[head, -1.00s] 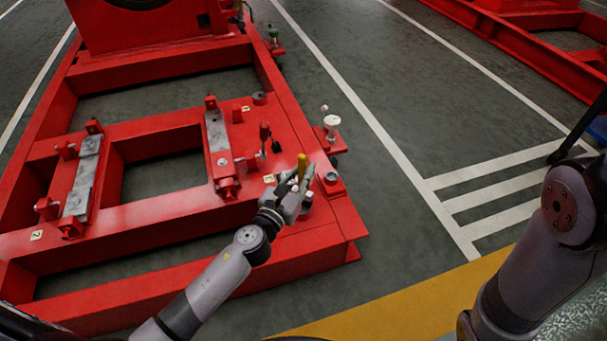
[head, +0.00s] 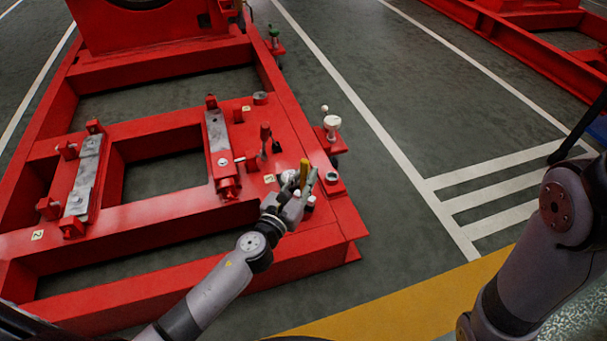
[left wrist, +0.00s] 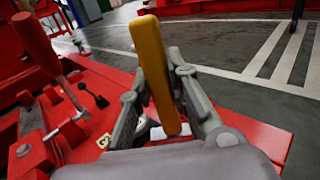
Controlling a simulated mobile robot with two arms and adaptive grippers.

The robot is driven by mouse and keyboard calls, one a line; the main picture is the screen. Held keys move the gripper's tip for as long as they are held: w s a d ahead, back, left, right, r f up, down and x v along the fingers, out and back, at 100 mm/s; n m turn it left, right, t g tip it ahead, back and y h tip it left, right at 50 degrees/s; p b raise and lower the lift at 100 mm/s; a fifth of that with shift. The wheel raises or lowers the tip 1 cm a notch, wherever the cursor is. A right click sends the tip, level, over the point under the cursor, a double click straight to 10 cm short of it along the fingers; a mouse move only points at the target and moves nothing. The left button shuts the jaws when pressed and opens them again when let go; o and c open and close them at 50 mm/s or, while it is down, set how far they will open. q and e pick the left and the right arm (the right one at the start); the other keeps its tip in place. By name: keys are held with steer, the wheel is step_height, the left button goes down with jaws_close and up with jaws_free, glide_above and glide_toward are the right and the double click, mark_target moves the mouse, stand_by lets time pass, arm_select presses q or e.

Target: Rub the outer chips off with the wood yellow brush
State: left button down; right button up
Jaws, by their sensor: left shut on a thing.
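A wood yellow handle, taken as the brush (head: 304,172), stands nearly upright in my left gripper (head: 301,187). In the left wrist view the yellow brush (left wrist: 154,75) sits between the two grey fingers of the left gripper (left wrist: 157,82), which are shut on it. The gripper is over the near right corner of the red frame (head: 346,212); I cannot tell whether the brush touches anything. No chips can be made out. My right arm shows at the right edge, but its gripper is out of view.
Two grey metal pads, the left pad (head: 84,172) and the right pad (head: 216,132), lie on the frame's crossbeams among red clamps. A red lever (head: 265,132) and a white-topped fitting (head: 332,124) stand close to the gripper.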

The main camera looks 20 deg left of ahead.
arm_select(q)
steer(key=shift+s+d, duration=0.25)
steer(key=shift+s, duration=0.1)
steer(key=shift+w, duration=0.1)
